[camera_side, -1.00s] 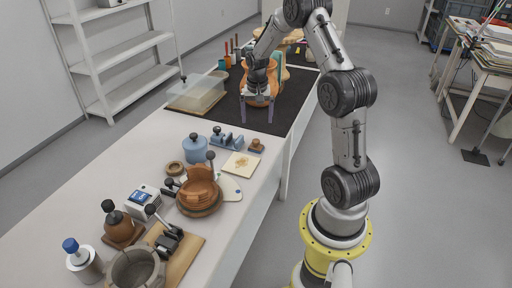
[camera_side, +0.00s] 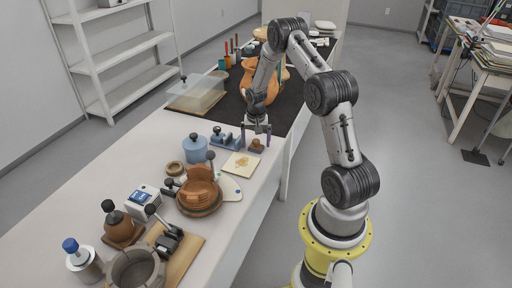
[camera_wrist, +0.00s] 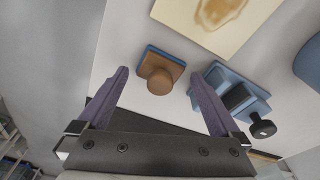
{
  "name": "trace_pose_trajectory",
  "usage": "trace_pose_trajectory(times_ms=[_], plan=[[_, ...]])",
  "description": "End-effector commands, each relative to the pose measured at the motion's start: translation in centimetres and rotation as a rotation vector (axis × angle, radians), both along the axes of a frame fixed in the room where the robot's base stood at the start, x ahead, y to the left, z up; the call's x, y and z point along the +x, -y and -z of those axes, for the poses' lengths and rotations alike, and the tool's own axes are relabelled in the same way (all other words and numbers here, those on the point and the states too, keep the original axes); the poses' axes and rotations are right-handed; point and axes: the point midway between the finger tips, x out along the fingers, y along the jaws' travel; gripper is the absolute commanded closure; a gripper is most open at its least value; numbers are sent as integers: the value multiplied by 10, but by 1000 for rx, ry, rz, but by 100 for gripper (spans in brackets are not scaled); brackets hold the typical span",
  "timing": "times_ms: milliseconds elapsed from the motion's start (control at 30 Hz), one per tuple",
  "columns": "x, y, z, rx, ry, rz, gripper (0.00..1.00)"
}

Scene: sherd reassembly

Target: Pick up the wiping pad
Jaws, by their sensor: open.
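The wiping pad (camera_wrist: 158,72) has a brown top, a round brown knob and a thin blue layer beneath. It lies on the white table, and in the side view the pad (camera_side: 256,146) is near the table's right edge. My gripper (camera_side: 256,138) is over it, with its lower tips close to the pad in the picture. In the wrist view my gripper (camera_wrist: 160,85) is open, with two purple-grey fingers spread. The pad shows between and slightly beyond the fingertips, and nothing is held. The exact height above the pad is hard to tell.
A blue clamp-like fixture (camera_wrist: 230,90) with a black knob stands close to the right finger. A cream card with a brown stain (camera_side: 241,165) lies just beyond the pad. A blue lidded jar (camera_side: 195,149) and a brown bowl (camera_side: 199,190) stand nearby.

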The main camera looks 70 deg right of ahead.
Motion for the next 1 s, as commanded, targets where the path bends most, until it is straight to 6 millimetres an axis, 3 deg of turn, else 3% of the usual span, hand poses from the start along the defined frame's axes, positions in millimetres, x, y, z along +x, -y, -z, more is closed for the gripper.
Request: trace_pose_trajectory(times_ms=[233,267,700,1000], plan=[[0,0,2,0,0,0,0],[0,0,2,0,0,0,4],[0,0,2,0,0,0,83],[0,0,2,1,-2,0,85]])
